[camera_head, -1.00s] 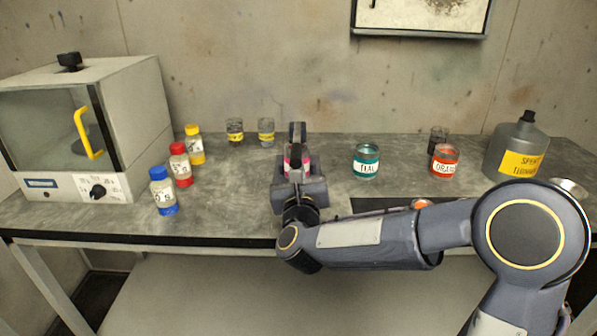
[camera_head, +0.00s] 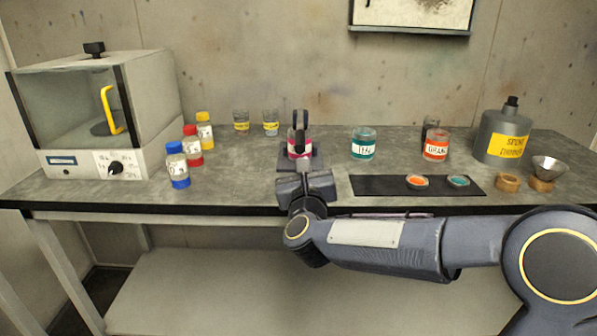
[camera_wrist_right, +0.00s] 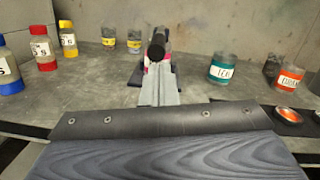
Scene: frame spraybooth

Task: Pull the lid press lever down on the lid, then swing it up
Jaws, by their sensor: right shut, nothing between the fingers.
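The lid press (camera_head: 316,161) stands mid-bench with a magenta-labelled jar (camera_head: 291,147) in it. My right gripper (camera_head: 304,176) is at the bench's front edge, just on my side of the press. Its fingers (camera_wrist_right: 158,85) are shut and empty, pointing at the press, seemingly short of the lever. My left gripper is not in view.
A dark mat (camera_head: 384,186) with an orange lid (camera_head: 417,182) and a teal lid (camera_head: 458,181) lies right of the press. Teal (camera_head: 363,146) and orange (camera_head: 435,147) jars stand behind it. Capped bottles (camera_head: 177,166) and a glass-fronted cabinet (camera_head: 150,100) are at left.

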